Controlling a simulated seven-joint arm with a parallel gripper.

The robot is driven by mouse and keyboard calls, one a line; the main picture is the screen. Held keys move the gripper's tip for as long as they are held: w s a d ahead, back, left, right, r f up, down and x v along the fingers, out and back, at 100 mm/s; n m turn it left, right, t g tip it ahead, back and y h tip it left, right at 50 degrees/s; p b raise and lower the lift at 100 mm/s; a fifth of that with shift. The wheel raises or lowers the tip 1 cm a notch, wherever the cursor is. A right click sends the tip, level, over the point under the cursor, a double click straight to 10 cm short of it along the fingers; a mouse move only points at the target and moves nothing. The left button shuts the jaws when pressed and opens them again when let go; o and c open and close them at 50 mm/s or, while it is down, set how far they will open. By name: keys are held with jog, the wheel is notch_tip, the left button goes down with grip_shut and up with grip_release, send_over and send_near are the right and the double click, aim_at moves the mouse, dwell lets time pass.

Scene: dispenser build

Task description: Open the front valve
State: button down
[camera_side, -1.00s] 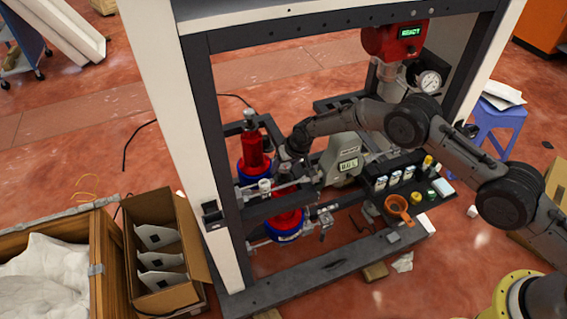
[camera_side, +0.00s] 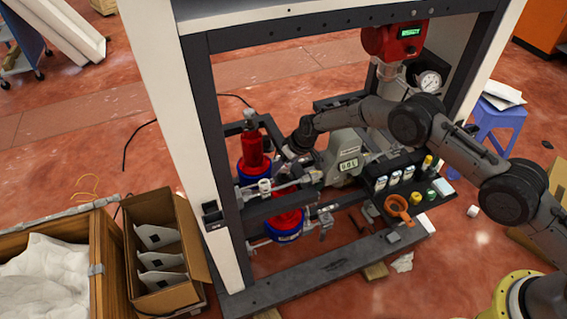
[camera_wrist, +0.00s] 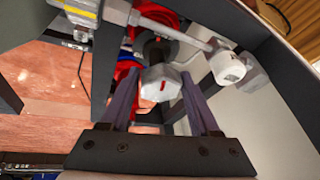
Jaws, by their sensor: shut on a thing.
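In the wrist view my gripper (camera_wrist: 160,85) has its two dark fingers on either side of a grey, faceted valve knob (camera_wrist: 159,93) with a small red mark. The fingers are shut on this knob. In the side view my gripper (camera_side: 292,158) reaches into the frame beside the pipes, and the knob is hard to make out there. A red cylinder with a blue base (camera_side: 252,151) stands behind, and another red and blue cylinder (camera_side: 286,228) stands at the front, partly hidden by a dark bar. I cannot tell from the views which cylinder the knob serves.
A white round fitting (camera_wrist: 228,67) on a pipe is close to the right finger. A scale with a display (camera_side: 349,165) and a tray of small bottles (camera_side: 393,181) stand right of my gripper. A pale post (camera_side: 188,150) bounds the left side.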

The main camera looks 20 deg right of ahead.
jog(key=shift+n+g+y, duration=0.5)
jog(key=shift+n, duration=1.2)
jog(key=shift+n+g+y, duration=0.3)
jog(key=shift+n+g, duration=0.3)
jog(key=shift+n, duration=1.1)
jog(key=shift+c, duration=1.3)
grip_release()
